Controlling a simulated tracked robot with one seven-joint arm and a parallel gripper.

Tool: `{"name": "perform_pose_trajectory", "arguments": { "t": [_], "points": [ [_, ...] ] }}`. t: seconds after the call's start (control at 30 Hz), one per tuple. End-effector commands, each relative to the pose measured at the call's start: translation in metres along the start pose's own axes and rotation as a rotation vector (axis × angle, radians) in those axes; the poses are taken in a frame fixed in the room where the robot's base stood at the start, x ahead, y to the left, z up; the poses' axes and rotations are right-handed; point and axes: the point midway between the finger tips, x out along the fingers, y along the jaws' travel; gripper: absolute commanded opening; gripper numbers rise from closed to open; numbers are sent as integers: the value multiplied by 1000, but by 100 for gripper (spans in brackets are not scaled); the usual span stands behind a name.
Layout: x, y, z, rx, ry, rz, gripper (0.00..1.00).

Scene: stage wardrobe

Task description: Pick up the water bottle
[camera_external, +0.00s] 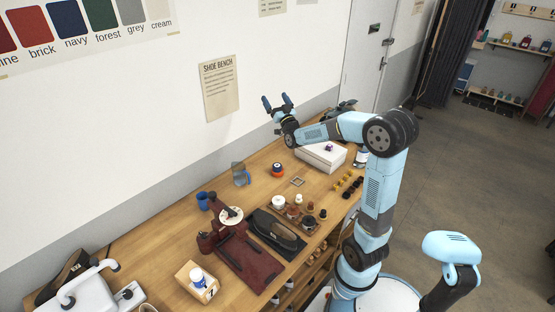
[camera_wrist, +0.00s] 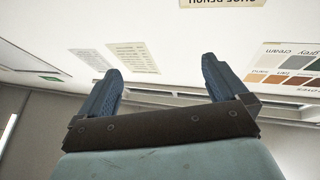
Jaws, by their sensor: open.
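My gripper (camera_external: 277,101) is raised well above the far part of the bench, close to the wall. Its two blue fingers are spread and point upward, with nothing between them. In the wrist view the open gripper (camera_wrist: 161,70) faces the wall and its posters. No water bottle can be named with certainty. A grey see-through upright thing with blue (camera_external: 238,172) stands at the bench's wall side, below and left of my gripper. A white bottle with a blue band (camera_external: 361,157) stands by the white box, partly hidden by my arm.
The wooden bench (camera_external: 172,237) holds a white box (camera_external: 322,158), an orange-and-black round thing (camera_external: 278,169), jars (camera_external: 278,202), a dark shoe (camera_external: 276,232), a dark red press (camera_external: 240,250) and a wooden box (camera_external: 196,284). A white sewing machine (camera_external: 85,290) is at the near left.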

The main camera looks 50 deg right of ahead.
Motion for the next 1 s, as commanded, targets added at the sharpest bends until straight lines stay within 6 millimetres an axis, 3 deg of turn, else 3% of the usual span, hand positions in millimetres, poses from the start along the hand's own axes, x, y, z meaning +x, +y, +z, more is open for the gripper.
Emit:
{"name": "perform_pose_trajectory", "arguments": {
  "t": [0.03, 0.1, 0.47, 0.77, 1.0],
  "points": [
    [0, 21, -1, -14, -4, 11, 100],
    [-1, 45, -2, -27, -12, 18, 100],
    [-23, 164, -10, -95, -78, 67, 100],
    [-62, 260, -21, -143, -159, 132, 100],
    [-107, 330, -32, -172, -239, 201, 100]
  ]
}}
